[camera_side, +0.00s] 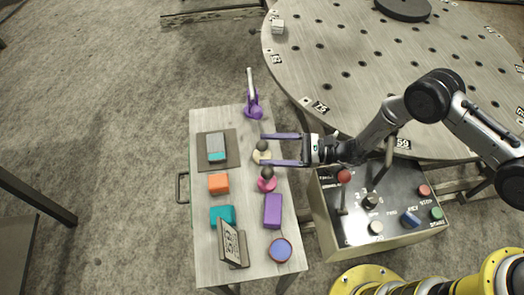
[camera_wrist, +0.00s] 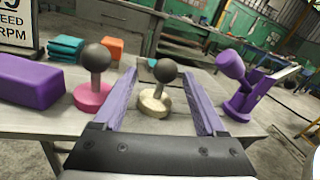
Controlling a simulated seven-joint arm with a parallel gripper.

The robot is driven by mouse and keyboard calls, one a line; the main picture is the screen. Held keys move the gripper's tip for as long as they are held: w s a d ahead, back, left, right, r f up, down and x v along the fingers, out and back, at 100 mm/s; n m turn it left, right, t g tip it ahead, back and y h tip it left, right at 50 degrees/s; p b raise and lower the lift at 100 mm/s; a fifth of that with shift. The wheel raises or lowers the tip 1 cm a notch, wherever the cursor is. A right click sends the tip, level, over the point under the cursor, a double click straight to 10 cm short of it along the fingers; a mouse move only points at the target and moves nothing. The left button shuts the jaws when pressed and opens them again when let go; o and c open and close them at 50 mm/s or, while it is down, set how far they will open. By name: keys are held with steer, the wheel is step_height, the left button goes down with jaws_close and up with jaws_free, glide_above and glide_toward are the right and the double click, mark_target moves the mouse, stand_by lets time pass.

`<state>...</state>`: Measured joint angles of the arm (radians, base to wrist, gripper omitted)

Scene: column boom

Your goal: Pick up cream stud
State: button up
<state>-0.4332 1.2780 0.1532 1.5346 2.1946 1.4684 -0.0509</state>
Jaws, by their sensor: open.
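The cream stud (camera_side: 258,155) is a short cream base with a dark ball on top, standing on the small table; it also shows in the wrist view (camera_wrist: 153,103). My gripper (camera_side: 264,149) is open, its two purple fingers reaching over the table from the right. In the wrist view my gripper (camera_wrist: 158,85) has the stud between its fingers, with visible space on each side.
On the table (camera_side: 205,270) are a purple block (camera_side: 273,211), an orange block (camera_side: 218,183), a teal block (camera_side: 222,215), a sign (camera_side: 233,246) and a blue-topped round piece (camera_side: 281,250). A purple upright holder (camera_side: 254,105) stands at the far end. A control box (camera_side: 385,228) sits to the right.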

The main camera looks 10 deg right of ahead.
steer(key=a, duration=0.1)
steer(key=w+a, duration=0.1)
steer(key=a, duration=0.1)
steer(key=a+r, duration=0.1)
steer(key=a, duration=0.1)
steer(key=shift+w+a, duration=0.25)
steer(key=shift+w, duration=0.05)
steer(key=shift+c, duration=0.2)
jaws_close()
